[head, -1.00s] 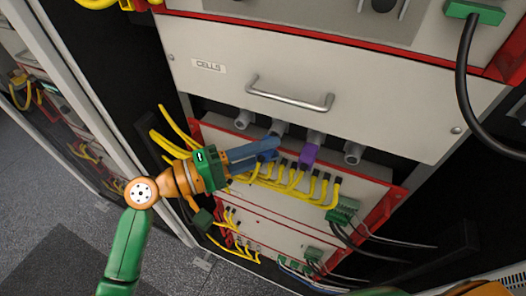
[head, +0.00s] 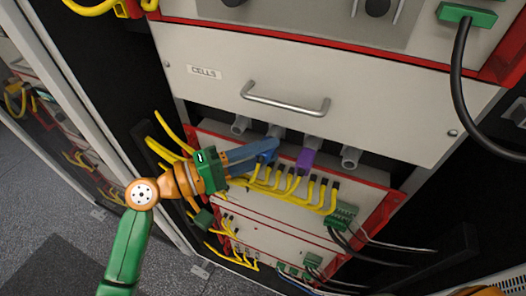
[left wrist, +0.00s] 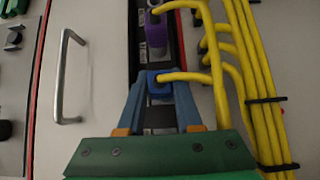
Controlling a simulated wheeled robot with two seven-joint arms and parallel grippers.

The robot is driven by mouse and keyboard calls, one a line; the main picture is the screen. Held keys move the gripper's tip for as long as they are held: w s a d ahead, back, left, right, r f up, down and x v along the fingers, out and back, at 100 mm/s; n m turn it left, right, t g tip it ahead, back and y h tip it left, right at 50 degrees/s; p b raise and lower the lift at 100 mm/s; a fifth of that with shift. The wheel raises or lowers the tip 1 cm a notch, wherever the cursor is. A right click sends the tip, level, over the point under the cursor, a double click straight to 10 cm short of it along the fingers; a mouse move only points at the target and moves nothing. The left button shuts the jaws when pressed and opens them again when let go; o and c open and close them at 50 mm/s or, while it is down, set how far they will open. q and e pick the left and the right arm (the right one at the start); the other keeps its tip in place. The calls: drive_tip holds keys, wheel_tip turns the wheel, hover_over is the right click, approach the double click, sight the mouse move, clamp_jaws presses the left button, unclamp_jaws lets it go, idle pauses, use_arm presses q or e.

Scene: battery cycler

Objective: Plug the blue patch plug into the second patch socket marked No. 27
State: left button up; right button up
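The blue patch plug (left wrist: 153,80), with a yellow cable, sits between the fingertips of my left gripper (left wrist: 158,84) in the left wrist view. The fingers appear shut on its two sides. In the head view my left gripper (head: 262,152) reaches in from the left, its blue fingers at the row of grey round stubs below the drawer. The plug blends with the fingers there, in front of the second stub (head: 276,131) from the left. Small socket labels are too blurred to read, and I cannot tell which one is No. 27. My right gripper is out of view.
A purple plug (head: 306,160) sits just right of the blue one; it also shows in the left wrist view (left wrist: 158,30). Yellow cables (head: 320,196) crowd below. The CELLS drawer's metal handle (head: 285,100) juts out above. Free floor (head: 50,215) lies at left.

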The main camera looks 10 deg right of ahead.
use_arm(q)
drive_tip(key=o, duration=0.4)
drive_tip(key=shift+o, duration=0.2)
drive_tip(key=s+a+b, duration=0.1)
drive_tip(key=a+b, duration=0.2)
drive_tip(key=a, duration=0.4)
drive_tip(key=w+a+f+n+t+y, duration=0.2)
drive_tip(key=w+f, duration=0.1)
drive_tip(key=f, duration=0.4)
drive_tip(key=w+a+f+n+t+y, duration=0.2)
drive_tip(key=w+f+t, duration=0.15)
drive_tip(key=f, duration=0.25)
drive_tip(key=s+a+f+g+y, duration=0.15)
drive_tip(key=a+f+y, duration=0.25)
drive_tip(key=f, duration=0.8)
drive_tip(key=s+a+f+y, duration=0.2)
drive_tip(key=a+f+y, duration=0.2)
drive_tip(key=f, duration=0.7)
drive_tip(key=s+a+f+m+g+y, duration=0.25)
drive_tip(key=s+a+f+y, duration=0.2)
drive_tip(key=s+f, duration=0.8)
drive_tip(key=s+a+f+m+g, duration=0.1)
drive_tip(key=s+f+m+g, duration=0.1)
drive_tip(key=s, duration=0.8)
drive_tip(key=s+a+f+m+g+y, duration=0.1)
drive_tip(key=s+f+m, duration=0.3)
drive_tip(key=s, duration=0.5)
drive_tip(key=shift+s+a+g, duration=0.4)
drive_tip(key=shift+a+g, duration=0.05)
drive_tip(key=shift+a, duration=0.25)
